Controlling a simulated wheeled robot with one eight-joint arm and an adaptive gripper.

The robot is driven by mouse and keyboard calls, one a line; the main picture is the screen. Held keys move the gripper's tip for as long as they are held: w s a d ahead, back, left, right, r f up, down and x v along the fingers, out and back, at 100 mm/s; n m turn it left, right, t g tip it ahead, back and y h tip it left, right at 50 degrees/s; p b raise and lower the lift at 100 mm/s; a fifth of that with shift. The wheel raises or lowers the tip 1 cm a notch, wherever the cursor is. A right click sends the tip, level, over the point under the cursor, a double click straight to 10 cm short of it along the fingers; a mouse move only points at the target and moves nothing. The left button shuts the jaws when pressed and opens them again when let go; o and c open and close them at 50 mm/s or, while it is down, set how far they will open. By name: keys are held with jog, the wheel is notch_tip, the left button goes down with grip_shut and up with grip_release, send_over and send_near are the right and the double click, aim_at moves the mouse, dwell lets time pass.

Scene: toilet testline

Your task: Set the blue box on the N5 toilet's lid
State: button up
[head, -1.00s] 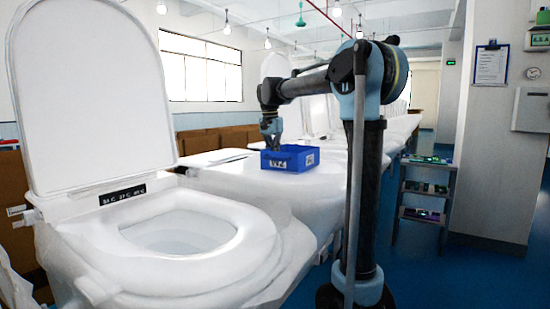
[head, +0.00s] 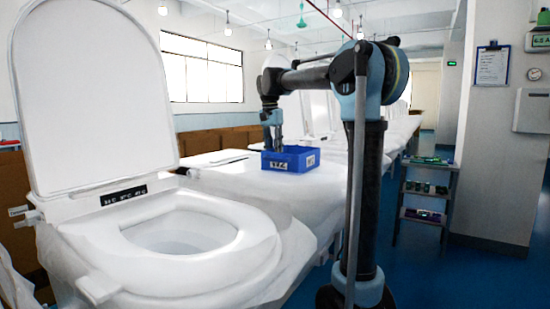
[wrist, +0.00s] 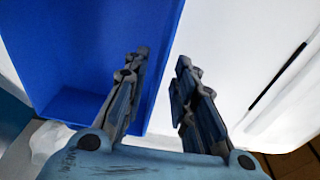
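The blue box (head: 290,161), with a white label on its front, rests on a white surface beyond the near toilet; it looks level. I cannot tell from the frames whether that surface is the N5 toilet's lid, as no N5 mark is readable. My gripper (head: 276,150) points down at the box's far left side. In the wrist view the box (wrist: 85,45) fills the left. My gripper (wrist: 162,62) shows both fingers apart there, one over the blue and one over the white, with the box's edge between them. Contact with the wall cannot be told.
The near toilet (head: 185,235) has its lid (head: 92,95) raised and its seat open. More white toilets stand in a row behind. A small shelf rack (head: 425,190) stands to the right on the blue floor. A dark slot (wrist: 278,75) marks the white surface.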

notch_tip(320, 180, up, 8)
jog(key=shift+s+a+r, duration=0.25)
jog(key=shift+s+a, duration=0.1)
jog(key=shift+s, duration=0.05)
